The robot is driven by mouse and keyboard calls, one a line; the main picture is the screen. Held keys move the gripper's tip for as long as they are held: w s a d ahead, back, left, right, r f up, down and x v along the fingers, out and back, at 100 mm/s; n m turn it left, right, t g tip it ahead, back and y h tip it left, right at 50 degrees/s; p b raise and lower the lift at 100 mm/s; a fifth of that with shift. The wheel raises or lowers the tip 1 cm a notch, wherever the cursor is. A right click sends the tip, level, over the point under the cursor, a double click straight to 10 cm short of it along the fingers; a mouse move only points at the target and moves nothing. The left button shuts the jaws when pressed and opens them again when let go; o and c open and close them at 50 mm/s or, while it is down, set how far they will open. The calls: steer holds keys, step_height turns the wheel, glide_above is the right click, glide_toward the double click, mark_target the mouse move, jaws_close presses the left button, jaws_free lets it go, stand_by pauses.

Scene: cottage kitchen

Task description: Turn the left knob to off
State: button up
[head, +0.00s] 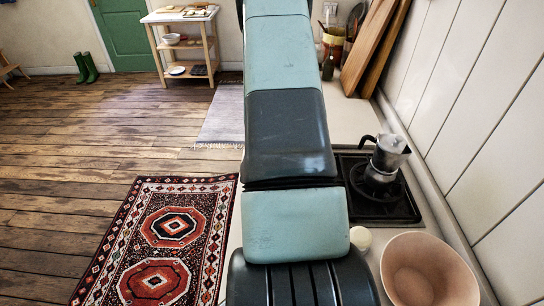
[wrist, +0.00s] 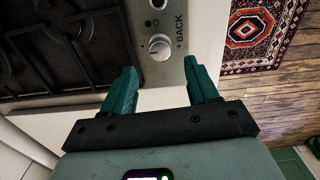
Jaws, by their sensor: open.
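In the wrist view a round silver knob (wrist: 160,46) stands on the metal control strip (wrist: 182,70), beside the printed word BACK. Part of a second knob (wrist: 159,4) shows at the top edge. I cannot tell from this view which of them is the left knob, or what setting either has. My gripper (wrist: 161,68) is open, its teal fingers spread to either side of the nearer knob and apparently short of it, with nothing between them. In the head view my arm hides the gripper and the knobs.
The black gas hob (head: 408,208) carries a moka pot (head: 388,152). A pale egg-like object (head: 361,238) and a pinkish bowl (head: 425,272) stand on the counter near my arm. Cutting boards (head: 368,45) lean against the wall. A patterned rug (head: 165,240) lies on the floor at left.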

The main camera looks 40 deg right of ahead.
step_height(320, 180, up, 5)
steer(key=shift+f, duration=0.1)
stand_by(0.6)
steer(key=s+a+r+n+t, duration=0.2)
steer(key=a+r+n, duration=0.3)
steer(key=a+r, duration=1.75)
steer(key=s+a+r+n+t, duration=0.1)
steer(key=s+a+r, duration=0.3)
steer(key=s, duration=0.5)
steer(key=s+a+r+n+t, duration=0.2)
steer(key=s+a+r+n, duration=0.1)
steer(key=s+a, duration=0.5)
steer(key=shift+s+a+r+t, duration=0.3)
steer(key=shift+s+r, duration=0.25)
steer(key=shift+r, duration=0.3)
